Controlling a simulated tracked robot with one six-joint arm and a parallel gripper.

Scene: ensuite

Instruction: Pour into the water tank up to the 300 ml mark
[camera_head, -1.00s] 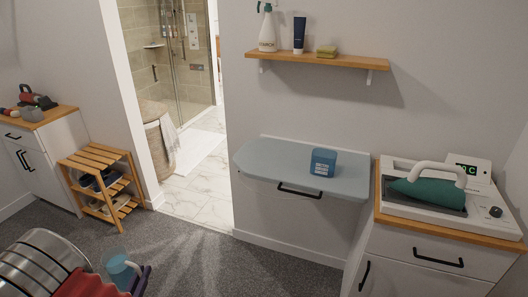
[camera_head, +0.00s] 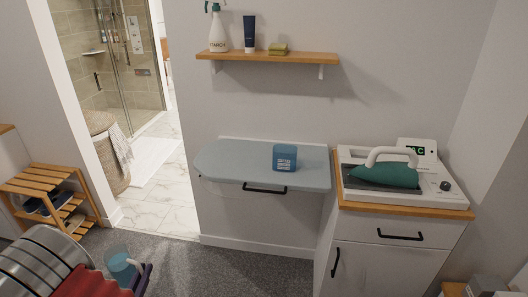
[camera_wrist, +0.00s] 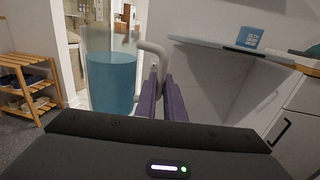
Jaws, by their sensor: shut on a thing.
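My gripper (camera_wrist: 164,92), with purple fingers, is shut on the pale handle (camera_wrist: 157,52) of a clear jug (camera_wrist: 106,45) holding blue liquid (camera_wrist: 110,84). The jug looks upright in the wrist view. In the head view the jug (camera_head: 121,267) is at the lower left. A blue container with white markings (camera_head: 284,158), which looks like the water tank, stands on the grey-blue fold-down board (camera_head: 232,165). It also shows at the upper right of the wrist view (camera_wrist: 249,36). The jug is well apart from it. Its level and the 300 ml mark are too small to read.
A steam iron (camera_head: 384,174) rests on its white base on a wooden-topped cabinet (camera_head: 390,235) at right. A wall shelf (camera_head: 270,57) above the board holds a starch bottle, a tube and a sponge. A slatted rack (camera_head: 50,200) stands left. Carpet before the board is clear.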

